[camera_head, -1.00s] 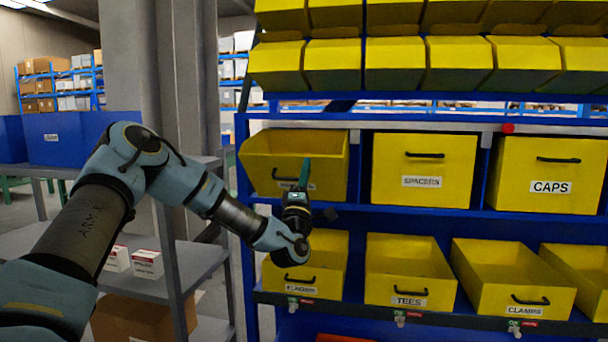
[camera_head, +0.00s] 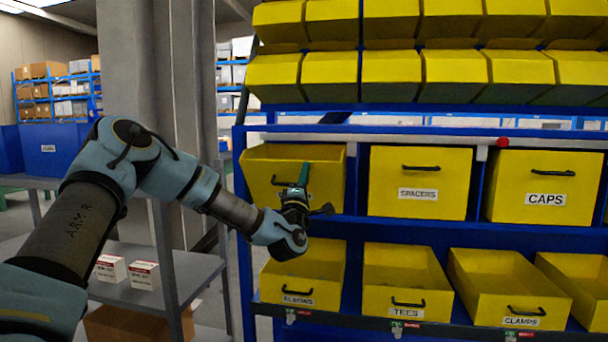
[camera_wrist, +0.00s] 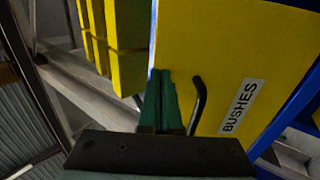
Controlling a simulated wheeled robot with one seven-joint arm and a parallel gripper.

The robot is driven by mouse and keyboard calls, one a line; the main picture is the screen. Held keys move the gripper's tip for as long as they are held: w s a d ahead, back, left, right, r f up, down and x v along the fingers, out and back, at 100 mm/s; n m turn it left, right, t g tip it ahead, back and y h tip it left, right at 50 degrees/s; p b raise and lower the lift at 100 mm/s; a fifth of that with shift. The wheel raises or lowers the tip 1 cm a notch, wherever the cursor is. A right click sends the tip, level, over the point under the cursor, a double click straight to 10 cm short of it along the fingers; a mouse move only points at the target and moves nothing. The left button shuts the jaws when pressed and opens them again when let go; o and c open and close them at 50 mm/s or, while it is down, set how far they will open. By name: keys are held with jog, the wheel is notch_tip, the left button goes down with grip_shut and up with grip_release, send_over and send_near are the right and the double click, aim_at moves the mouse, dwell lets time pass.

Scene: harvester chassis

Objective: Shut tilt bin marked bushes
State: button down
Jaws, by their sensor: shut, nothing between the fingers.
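The yellow tilt bin marked BUSHES (camera_head: 262,169) is at the left end of the middle row of the blue rack. It leans out at the top, with a narrower opening showing than before. In the wrist view its yellow front (camera_wrist: 222,50) fills the upper right, with the BUSHES label (camera_wrist: 243,105) and black handle (camera_wrist: 198,104) clear. My gripper (camera_head: 304,172) is in front of the bin, hiding its label in the head view. Its green fingers (camera_wrist: 164,100) are shut and empty, beside the handle and close to the front; I cannot tell whether they touch it.
The SPACERS bin (camera_head: 418,185) and CAPS bin (camera_head: 532,187) to the right are upright. Open bins marked ELBOWS (camera_head: 297,297), TEES (camera_head: 405,303) and CLAMPS (camera_head: 522,318) stick out below. A grey shelf cart (camera_head: 190,270) stands at the left.

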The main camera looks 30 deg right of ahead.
jog(key=w+d+r+g+y+p, duration=0.1)
jog(key=w+d+r+p, duration=0.1)
jog(key=w+d+r+g+y+p, duration=0.2)
jog(key=w+d+p, duration=0.1)
jog(key=shift+w+r, duration=0.1)
jog(key=shift+r, duration=0.3)
jog(key=w+d+g+p, duration=0.1)
jog(key=p, duration=0.1)
jog(key=w+d+g+y+p, duration=0.1)
jog(key=w, duration=0.1)
jog(key=shift+w+d+r+y+p, duration=0.1)
jog(key=shift+d+r+y+p, duration=0.2)
jog(key=shift+d+r+p, duration=0.1)
dwell(0.5)
